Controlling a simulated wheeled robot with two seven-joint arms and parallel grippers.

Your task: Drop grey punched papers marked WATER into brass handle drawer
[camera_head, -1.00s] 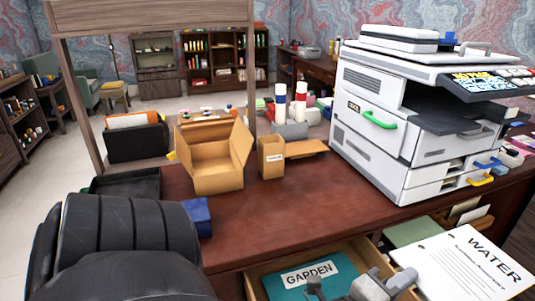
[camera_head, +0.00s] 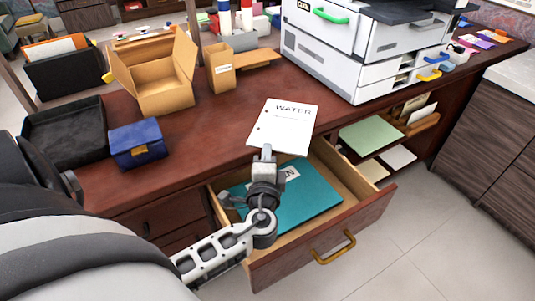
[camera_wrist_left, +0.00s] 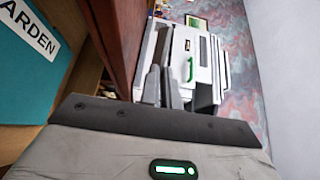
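The white punched papers marked WATER (camera_head: 286,123) lie face up in the head view, over the desk's front edge and the back of the open drawer. My left gripper (camera_head: 265,153) reaches in from the left above the drawer, its fingertips at the papers' lower edge. It looks shut on them. The wrist view shows the fingers (camera_wrist_left: 164,85) close together, with the papers not clear there. The open drawer (camera_head: 322,239) has a brass handle (camera_head: 334,246) and holds a teal GARDEN folder (camera_head: 312,193). My right gripper is not in view.
A blue box (camera_head: 138,143), black tray (camera_head: 64,134) and open cardboard box (camera_head: 158,90) stand on the desk at left. A white printer (camera_head: 340,60) stands behind. Open shelves (camera_head: 372,136) with papers are right of the drawer. The floor at right is clear.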

